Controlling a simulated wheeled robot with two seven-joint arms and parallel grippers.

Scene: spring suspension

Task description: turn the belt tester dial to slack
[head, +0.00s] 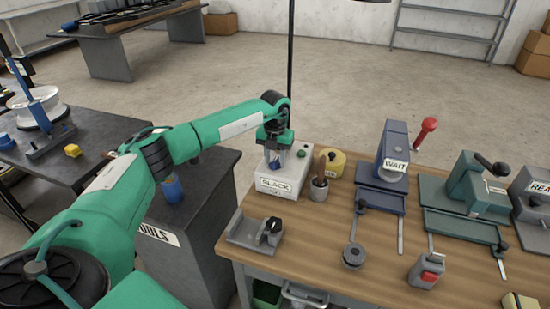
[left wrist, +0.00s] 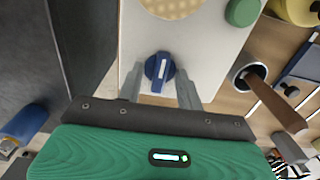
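The belt tester is a pale box (head: 286,186) with a sign reading SLACK on its front, at the left end of the wooden bench. Its blue dial (left wrist: 159,70) has a white pointer line and shows on the box's top in the left wrist view. The line runs nearly up and down in that view. My left gripper (left wrist: 160,84) is open over the box, with one finger on each side of the dial. I cannot tell whether the fingers touch it. In the head view the gripper (head: 274,158) largely covers the dial. My right gripper is not in view.
A green button (left wrist: 243,12) is on the same box. A cup with a wooden-handled tool (head: 319,187) stands close to its right, with a yellow round container (head: 333,163) behind. A grey bracket (head: 256,231) lies in front. Blue (head: 381,195) and green fixtures (head: 470,205) stand farther right.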

